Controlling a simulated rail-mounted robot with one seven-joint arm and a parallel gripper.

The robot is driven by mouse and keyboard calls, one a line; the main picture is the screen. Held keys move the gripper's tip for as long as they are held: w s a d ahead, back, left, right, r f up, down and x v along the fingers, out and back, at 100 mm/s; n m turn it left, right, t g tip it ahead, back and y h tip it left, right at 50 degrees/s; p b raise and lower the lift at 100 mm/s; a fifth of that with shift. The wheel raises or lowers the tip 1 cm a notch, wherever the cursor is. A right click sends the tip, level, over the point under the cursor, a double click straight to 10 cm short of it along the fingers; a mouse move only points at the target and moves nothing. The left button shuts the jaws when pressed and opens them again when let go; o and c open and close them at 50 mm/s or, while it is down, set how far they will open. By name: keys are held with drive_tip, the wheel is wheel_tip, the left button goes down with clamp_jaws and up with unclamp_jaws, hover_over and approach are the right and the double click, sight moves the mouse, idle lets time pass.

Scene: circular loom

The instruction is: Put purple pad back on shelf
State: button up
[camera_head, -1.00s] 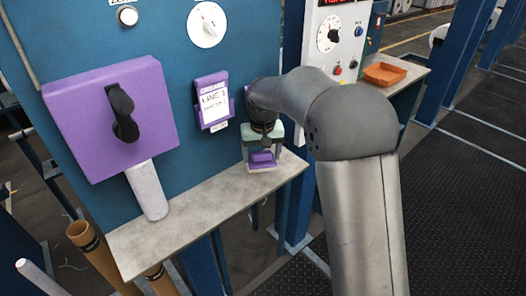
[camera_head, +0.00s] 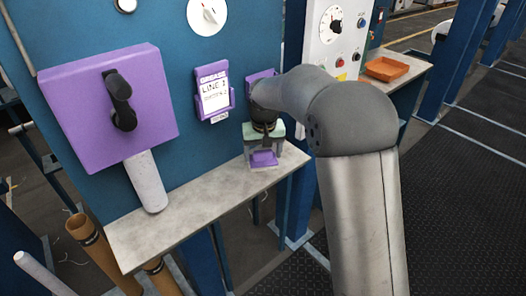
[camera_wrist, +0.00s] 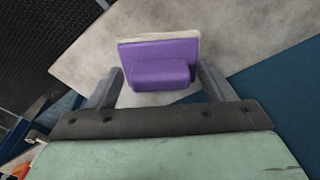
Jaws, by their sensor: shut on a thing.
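The purple pad (camera_wrist: 158,52) has a raised purple grip block and a pale layer along its far edge. In the wrist view my gripper (camera_wrist: 160,78) has one finger on each side of the block, shut on it. In the head view the pad (camera_head: 263,159) hangs below my gripper (camera_head: 263,146) at the right end of the grey shelf (camera_head: 190,222). The pad is over or on the shelf surface; I cannot tell whether it touches. The pale green part of my gripper partly hides the area behind it.
A large purple box with a black handle (camera_head: 108,105) is mounted at left, with a pale cylinder (camera_head: 146,182) below. A purple label holder (camera_head: 213,95) is on the blue panel. An orange tray (camera_head: 386,68) sits further right. The middle of the shelf is clear.

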sight(264, 164)
drive_tip(key=o, duration=0.9)
drive_tip(key=shift+f, duration=0.1)
drive_tip(key=shift+o, duration=0.2)
wheel_tip(264, 164, up, 17)
drive_tip(key=s+b, duration=0.1)
drive_tip(key=s, duration=0.1)
drive_tip(key=shift+d+r, duration=0.2)
